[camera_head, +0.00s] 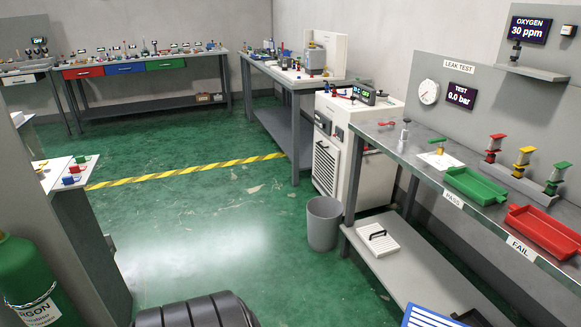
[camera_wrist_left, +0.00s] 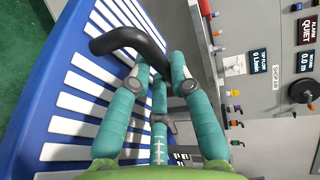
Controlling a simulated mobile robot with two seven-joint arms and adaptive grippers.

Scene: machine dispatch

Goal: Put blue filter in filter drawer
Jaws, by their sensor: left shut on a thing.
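The blue filter (camera_wrist_left: 75,100) fills the left of the left wrist view, a blue frame with white slats and a curved black handle (camera_wrist_left: 130,42). My left gripper (camera_wrist_left: 162,80) has teal fingers shut on the black handle. In the head view, a corner of a blue, white-slatted filter (camera_head: 430,317) shows at the bottom edge, with a dark part beside it. My left gripper cannot be made out there. My right gripper is in neither view. I cannot tell which drawer is the filter drawer.
A white machine (camera_head: 355,135) with a louvred front stands beside the leak-test bench (camera_head: 400,165). A white panel with a black handle (camera_head: 378,238) lies on the lower shelf. A grey bin (camera_head: 323,222) stands on the floor. Green floor is clear mid-room.

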